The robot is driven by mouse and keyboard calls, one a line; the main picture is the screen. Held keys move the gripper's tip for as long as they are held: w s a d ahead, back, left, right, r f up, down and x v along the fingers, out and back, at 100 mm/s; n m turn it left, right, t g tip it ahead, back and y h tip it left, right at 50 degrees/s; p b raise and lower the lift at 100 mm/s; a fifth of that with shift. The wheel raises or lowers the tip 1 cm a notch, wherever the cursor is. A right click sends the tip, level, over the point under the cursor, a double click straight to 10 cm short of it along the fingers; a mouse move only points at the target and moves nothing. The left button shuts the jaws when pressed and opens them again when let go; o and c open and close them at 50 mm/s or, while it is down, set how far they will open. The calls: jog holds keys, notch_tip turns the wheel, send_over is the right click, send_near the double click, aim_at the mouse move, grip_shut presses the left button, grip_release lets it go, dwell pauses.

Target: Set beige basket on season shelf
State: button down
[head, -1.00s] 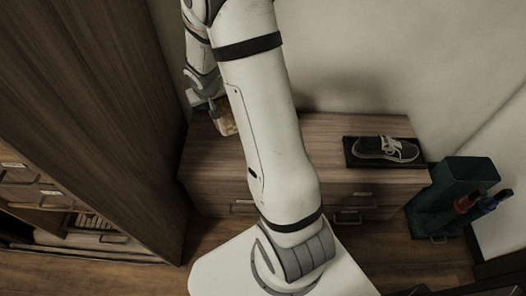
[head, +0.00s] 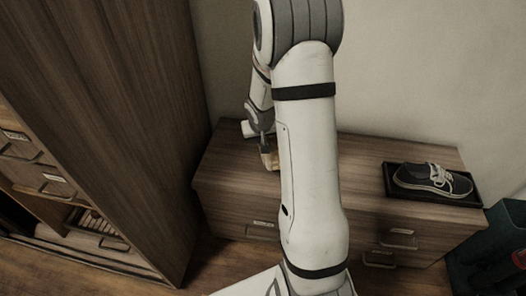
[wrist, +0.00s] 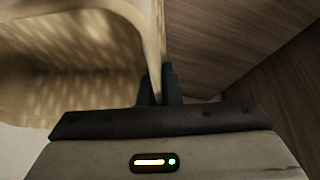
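The beige basket (wrist: 75,50) fills the upper left of the wrist view, with light patches across its inside. My gripper (wrist: 158,85) is shut on its wall, one dark finger on each side. In the head view, my gripper (head: 264,145) is beside a small visible piece of the basket (head: 269,158), above the low dresser; my arm hides the rest. No shelf is clearly marked as the season shelf. A tall wooden cabinet (head: 120,130) at the left has labelled drawers and an open compartment, but the labels are too small to read.
The low wooden dresser (head: 235,185) stands against the wall. A dark shoe (head: 433,179) sits on a black tray (head: 462,199) at its right end. A dark teal bin (head: 495,240) stands at the right edge. Wooden floor shows between cabinet and dresser.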

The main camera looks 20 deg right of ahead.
jog(key=shift+f+b, duration=1.2)
jog(key=shift+f, duration=0.65)
jog(key=shift+f, duration=0.1)
jog(key=c, duration=1.6)
grip_release()
